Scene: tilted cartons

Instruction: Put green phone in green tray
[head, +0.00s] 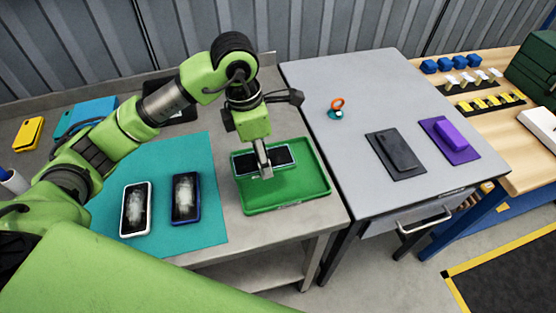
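The green tray (315,192) lies on the left workbench near its right edge. A phone with a dark screen and a thin light-and-green rim, the green phone (281,157), is at the back left part of the tray. My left gripper (264,170) reaches down over the tray, and its grey fingers cross the middle of this phone and appear closed on it. I cannot tell whether the phone touches the tray floor. The fingers hide the middle of the phone. My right gripper is not in view.
A white-edged phone (136,209) and a blue-edged phone (186,198) lie on the teal mat (208,233). The grey table (345,160) to the right holds a dark slab (394,155), a purple block (449,134) and a small orange-and-teal item (336,107).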

